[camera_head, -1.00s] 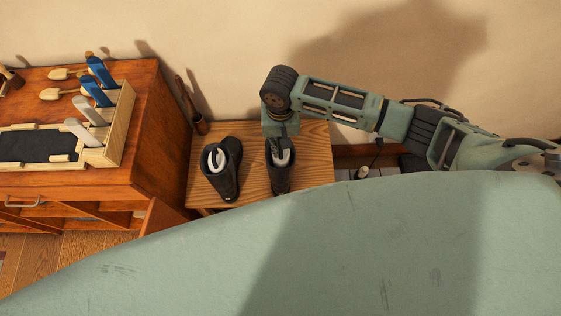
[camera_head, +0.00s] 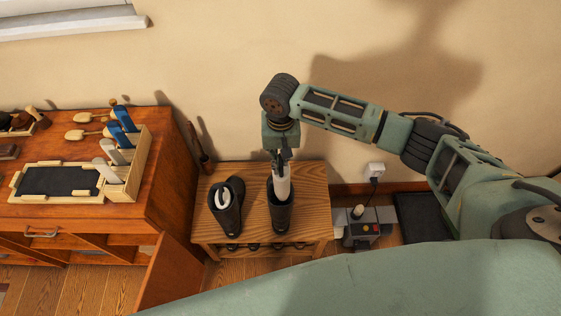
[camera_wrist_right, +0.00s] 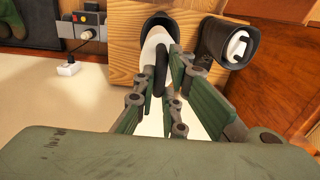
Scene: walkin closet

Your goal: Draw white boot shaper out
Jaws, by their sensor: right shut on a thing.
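Two black boots stand on a wooden bench (camera_head: 308,190). My right gripper (camera_head: 281,158) is above the right-hand boot (camera_head: 280,217) and shut on a white boot shaper (camera_head: 282,187). The shaper stands upright, its upper part clear of the boot opening and its lower end hidden inside. The left-hand boot (camera_head: 227,218) holds another white shaper (camera_head: 224,197), sunk in its opening. In the right wrist view the held shaper (camera_wrist_right: 152,48) runs from the fingers (camera_wrist_right: 172,85) into the boot, with the other boot (camera_wrist_right: 228,42) beside it. My left gripper is out of view.
A wooden cabinet (camera_head: 165,190) with an open door stands left of the bench; it carries a wooden rack (camera_head: 128,170) with blue and grey-handled tools. A grey box (camera_head: 361,230) and a wall plug (camera_head: 375,170) are to the right. The wall is close behind.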

